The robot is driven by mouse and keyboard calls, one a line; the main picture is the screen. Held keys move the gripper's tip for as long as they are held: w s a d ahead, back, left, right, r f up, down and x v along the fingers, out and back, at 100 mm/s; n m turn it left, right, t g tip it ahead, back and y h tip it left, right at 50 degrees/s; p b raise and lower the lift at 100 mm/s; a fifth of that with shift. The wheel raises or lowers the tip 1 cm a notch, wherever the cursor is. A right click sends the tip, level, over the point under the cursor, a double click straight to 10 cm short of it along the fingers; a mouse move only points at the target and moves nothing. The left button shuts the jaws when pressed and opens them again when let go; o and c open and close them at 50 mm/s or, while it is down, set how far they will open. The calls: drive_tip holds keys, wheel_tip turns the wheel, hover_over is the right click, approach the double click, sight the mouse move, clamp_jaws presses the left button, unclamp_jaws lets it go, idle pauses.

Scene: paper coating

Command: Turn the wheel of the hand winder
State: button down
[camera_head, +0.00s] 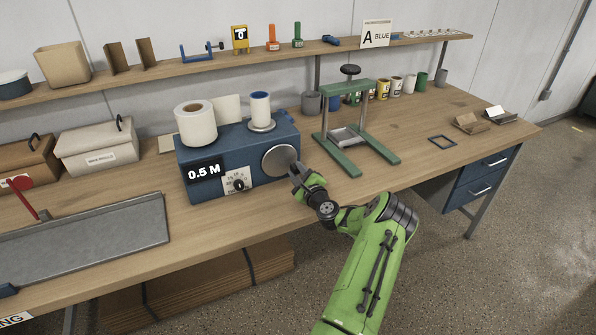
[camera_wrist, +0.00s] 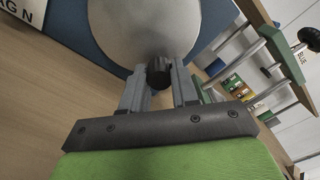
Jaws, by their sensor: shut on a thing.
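The hand winder (camera_head: 215,150) is a blue box on the bench, with a "0.5 M" label, a small dial and two paper rolls on top. Its wheel (camera_head: 279,161) is a round grey disc on the front, at the right end. The wheel also fills the top of the wrist view (camera_wrist: 150,30). My gripper (camera_head: 298,172) is at the wheel's right edge. In the wrist view its fingers (camera_wrist: 159,85) are shut on the wheel's dark knob (camera_wrist: 158,72). In the head view the knob is hidden by my gripper.
A green press frame (camera_head: 350,125) stands just right of the winder. Lidded boxes (camera_head: 98,148) and a grey metal tray (camera_head: 90,235) are to the left. Several small pots (camera_head: 396,86) stand behind the press. The bench front before the winder is clear.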

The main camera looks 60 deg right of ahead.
drive_tip(key=shift+f, duration=0.1)
drive_tip(key=c, duration=0.8)
unclamp_jaws()
drive_tip(key=shift+c, duration=0.2)
drive_tip(key=v, duration=1.5)
drive_tip(key=shift+s+a, duration=0.15)
drive_tip(key=shift+s, duration=0.2)
